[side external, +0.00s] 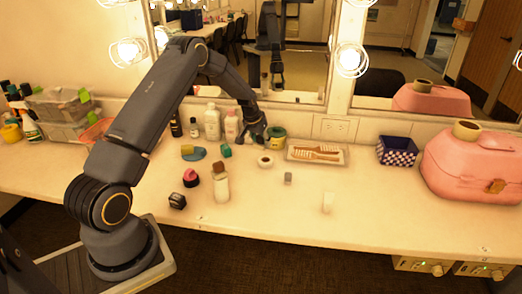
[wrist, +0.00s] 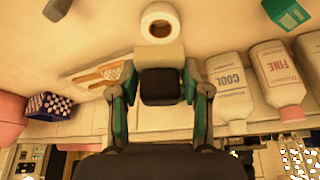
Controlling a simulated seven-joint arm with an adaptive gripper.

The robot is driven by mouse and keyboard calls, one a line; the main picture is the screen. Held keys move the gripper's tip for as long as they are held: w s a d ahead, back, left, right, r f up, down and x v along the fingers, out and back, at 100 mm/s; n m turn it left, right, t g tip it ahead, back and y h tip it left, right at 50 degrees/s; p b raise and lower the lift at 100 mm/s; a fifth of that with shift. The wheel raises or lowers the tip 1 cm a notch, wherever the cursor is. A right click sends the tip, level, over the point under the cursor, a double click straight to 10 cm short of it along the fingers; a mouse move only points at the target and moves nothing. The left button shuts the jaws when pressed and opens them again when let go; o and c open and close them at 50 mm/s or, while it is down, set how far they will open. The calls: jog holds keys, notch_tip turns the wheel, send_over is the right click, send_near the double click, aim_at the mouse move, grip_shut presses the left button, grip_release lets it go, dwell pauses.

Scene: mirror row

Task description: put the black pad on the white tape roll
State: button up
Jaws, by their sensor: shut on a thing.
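In the wrist view my gripper (wrist: 160,80) is shut on the black pad (wrist: 161,86), a dark square between the fingers. A pale block (wrist: 160,56) shows at its upper edge; I cannot tell whether it belongs to the pad. In the side view the pad cannot be made out. The white tape roll (side external: 265,161) lies flat in front of my gripper, apart from it. It also shows in the wrist view (wrist: 147,21), above the pad.
White bottles (side external: 212,122) stand left of my gripper. A tray (side external: 316,153) with combs lies to the right, then a checkered basket (side external: 397,152) and a pink case (side external: 470,170). Small items, including a bottle (side external: 222,187), stand at the front left. The mirror wall is close behind.

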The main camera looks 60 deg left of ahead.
send_over(267, 158)
jog(key=s, duration=0.1)
jog(key=f, duration=0.5)
jog(key=shift+d, duration=0.2)
jog(key=shift+f, duration=1.45)
jog(key=o, duration=1)
jog(key=shift+f, duration=0.15)
jog(key=shift+o, duration=0.2)
